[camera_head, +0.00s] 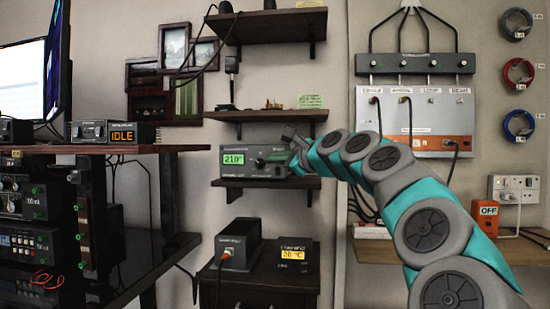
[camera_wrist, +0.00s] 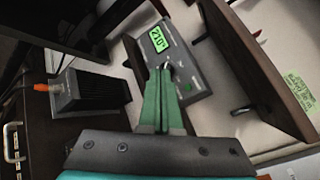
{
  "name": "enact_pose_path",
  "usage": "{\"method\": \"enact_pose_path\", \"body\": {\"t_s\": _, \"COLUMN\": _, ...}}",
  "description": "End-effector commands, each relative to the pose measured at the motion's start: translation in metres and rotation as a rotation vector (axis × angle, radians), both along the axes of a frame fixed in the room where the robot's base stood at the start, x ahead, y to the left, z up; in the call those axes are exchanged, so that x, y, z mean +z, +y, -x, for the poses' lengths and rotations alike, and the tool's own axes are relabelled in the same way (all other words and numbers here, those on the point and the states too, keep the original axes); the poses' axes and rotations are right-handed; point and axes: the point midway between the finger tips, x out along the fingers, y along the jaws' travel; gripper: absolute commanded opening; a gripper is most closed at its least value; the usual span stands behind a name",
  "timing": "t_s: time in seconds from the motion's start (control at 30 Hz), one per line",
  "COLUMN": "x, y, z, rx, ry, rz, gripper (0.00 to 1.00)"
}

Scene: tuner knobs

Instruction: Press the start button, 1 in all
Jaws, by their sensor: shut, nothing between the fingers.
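A grey tuner box (camera_head: 246,173) with a lit green display reading about 210 stands on the middle wall shelf. It also shows in the wrist view (camera_wrist: 198,72), tilted, with its green display at the upper left. A small green button (camera_wrist: 187,88) sits on its face, right of my fingers. No start label is readable on it. My gripper (camera_head: 292,142) is at the right part of the tuner's front. In the wrist view my gripper (camera_wrist: 162,70) is shut and empty, its tips close to a small knob. Whether they touch cannot be told. My gripper hides part of the panel in the head view.
The shelf (camera_head: 225,183) lies under the tuner, and another shelf (camera_head: 265,116) is above it. A dark box (camera_head: 238,245) with an orange plug and a unit with a yellow display (camera_head: 293,254) stand below. An orange IDLE display (camera_head: 122,133) is on the left desk. An OFF box (camera_head: 486,214) is at right.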

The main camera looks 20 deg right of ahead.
Motion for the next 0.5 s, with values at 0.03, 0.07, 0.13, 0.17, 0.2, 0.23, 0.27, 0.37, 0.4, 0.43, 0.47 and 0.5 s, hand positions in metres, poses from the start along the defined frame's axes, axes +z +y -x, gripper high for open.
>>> {"method": "enact_pose_path", "body": {"t_s": 0.03, "x": 0.0, "y": 0.0, "z": 0.0, "rx": 0.0, "ry": 0.0, "rz": 0.001, "gripper": 0.0}}
{"method": "enact_pose_path", "body": {"t_s": 0.07, "x": 0.0, "y": 0.0, "z": 0.0, "rx": 0.0, "ry": 0.0, "rz": 0.001, "gripper": 0.0}}
{"method": "enact_pose_path", "body": {"t_s": 0.13, "x": 0.0, "y": 0.0, "z": 0.0, "rx": 0.001, "ry": 0.001, "rz": 0.001, "gripper": 0.0}}
{"method": "enact_pose_path", "body": {"t_s": 0.17, "x": 0.0, "y": 0.0, "z": 0.0, "rx": 0.001, "ry": 0.001, "rz": 0.001, "gripper": 0.0}}
{"method": "enact_pose_path", "body": {"t_s": 0.2, "x": 0.0, "y": 0.0, "z": -0.001, "rx": 0.001, "ry": 0.0, "rz": 0.002, "gripper": 0.0}}
{"method": "enact_pose_path", "body": {"t_s": 0.23, "x": 0.0, "y": -0.001, "z": -0.002, "rx": 0.001, "ry": 0.001, "rz": 0.001, "gripper": 0.0}}
{"method": "enact_pose_path", "body": {"t_s": 0.27, "x": 0.0, "y": -0.002, "z": -0.003, "rx": 0.001, "ry": 0.001, "rz": 0.001, "gripper": 0.0}}
{"method": "enact_pose_path", "body": {"t_s": 0.37, "x": 0.001, "y": -0.007, "z": -0.009, "rx": -0.001, "ry": -0.002, "rz": 0.001, "gripper": 0.0}}
{"method": "enact_pose_path", "body": {"t_s": 0.4, "x": 0.001, "y": -0.009, "z": -0.013, "rx": -0.003, "ry": -0.002, "rz": 0.001, "gripper": 0.0}}
{"method": "enact_pose_path", "body": {"t_s": 0.43, "x": 0.0, "y": -0.011, "z": -0.016, "rx": -0.003, "ry": -0.001, "rz": 0.0, "gripper": 0.0}}
{"method": "enact_pose_path", "body": {"t_s": 0.47, "x": -0.001, "y": -0.012, "z": -0.019, "rx": -0.002, "ry": 0.0, "rz": 0.001, "gripper": 0.0}}
{"method": "enact_pose_path", "body": {"t_s": 0.5, "x": -0.001, "y": -0.014, "z": -0.023, "rx": -0.001, "ry": 0.002, "rz": 0.002, "gripper": 0.0}}
